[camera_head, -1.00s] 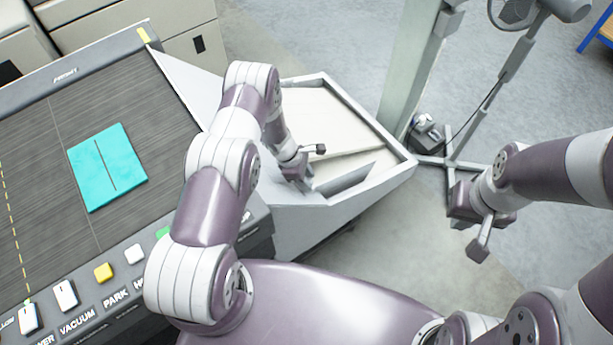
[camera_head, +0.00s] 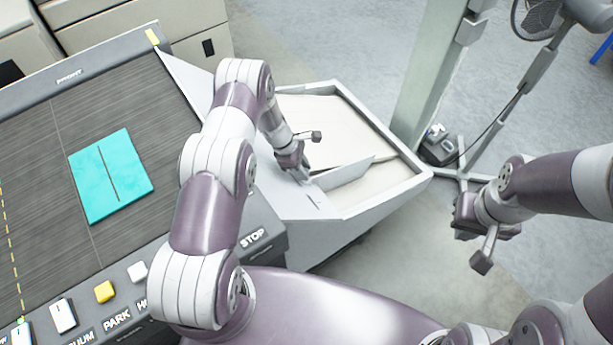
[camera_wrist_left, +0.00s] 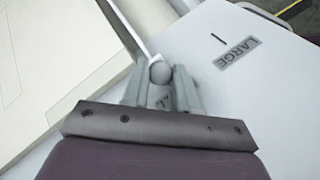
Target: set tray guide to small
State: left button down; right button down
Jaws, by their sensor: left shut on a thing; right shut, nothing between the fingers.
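The tray guide (camera_head: 345,174) is a thin grey plate standing in the pale side tray (camera_head: 385,118). It reaches from my left gripper toward the tray's right side. My left gripper (camera_head: 304,174) is shut on the guide's round grey knob, which shows between the fingers in the left wrist view (camera_wrist_left: 160,72). A LARGE label (camera_wrist_left: 237,53) with a short tick lies on the white deck, right of the knob. Another mark between the fingers is mostly hidden; I cannot read it. My right gripper (camera_head: 484,262) is shut and empty, well right of the tray.
A dark cutting bed (camera_head: 60,160) with a cyan sheet (camera_head: 110,176) lies at left. A pale post (camera_head: 425,80) and a fan stand (camera_head: 505,115) stand beyond the tray.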

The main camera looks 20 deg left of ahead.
pick_arm(q)
jog(key=shift+w+r, duration=0.15)
jog(key=shift+w, duration=0.05)
jog(key=c, duration=1.1)
grip_release()
jog(key=shift+a, duration=0.2)
jog(key=shift+c, duration=0.2)
pick_arm(e)
jog(key=shift+d, duration=0.15)
jog(key=shift+f, duration=0.1)
pick_arm(q)
jog(key=b+v, duration=0.1)
jog(key=v, duration=1.1)
jog(key=shift+r, duration=0.3)
pick_arm(e)
jog(key=shift+f, duration=0.7)
pick_arm(q)
jog(key=shift+s, duration=0.15)
